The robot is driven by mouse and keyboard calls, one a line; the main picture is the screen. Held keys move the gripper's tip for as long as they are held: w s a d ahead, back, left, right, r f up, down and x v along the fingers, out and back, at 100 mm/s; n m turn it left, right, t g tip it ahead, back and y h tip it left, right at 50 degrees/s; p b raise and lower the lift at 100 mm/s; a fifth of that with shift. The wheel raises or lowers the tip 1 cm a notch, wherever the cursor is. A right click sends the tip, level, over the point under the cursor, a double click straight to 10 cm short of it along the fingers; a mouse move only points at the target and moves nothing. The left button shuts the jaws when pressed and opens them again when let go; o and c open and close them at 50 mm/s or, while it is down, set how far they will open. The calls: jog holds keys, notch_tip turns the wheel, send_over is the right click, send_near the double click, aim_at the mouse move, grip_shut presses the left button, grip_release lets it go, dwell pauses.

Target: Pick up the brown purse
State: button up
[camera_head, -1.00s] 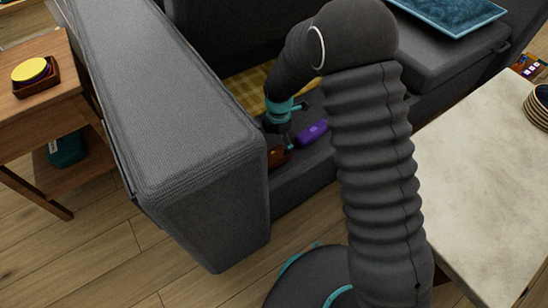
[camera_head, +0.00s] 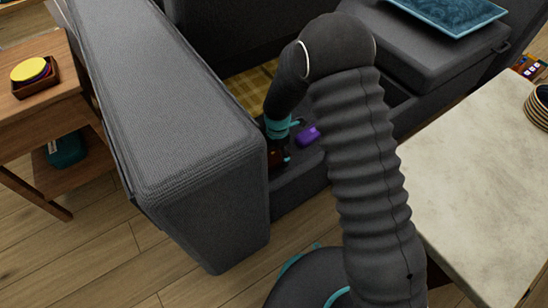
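The brown purse (camera_head: 274,158) is a small brown patch low on the grey sofa seat, close against the inner side of the sofa's arm. Most of it is hidden by my gripper and the sofa arm. My gripper (camera_head: 282,158) points down right at the purse, with a teal fingertip on its right side. The other finger is hidden, so I cannot tell whether the gripper is open or shut, or whether it touches the purse.
A purple object (camera_head: 307,136) lies on the seat just right of my gripper. The tall grey sofa arm (camera_head: 190,150) stands close on the left. A yellow checked cloth (camera_head: 248,90) lies behind. A pale-topped table (camera_head: 480,180) is at right, a wooden side table (camera_head: 25,115) at left.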

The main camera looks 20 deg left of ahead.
jog(key=c, duration=0.7)
jog(key=shift+c, duration=0.2)
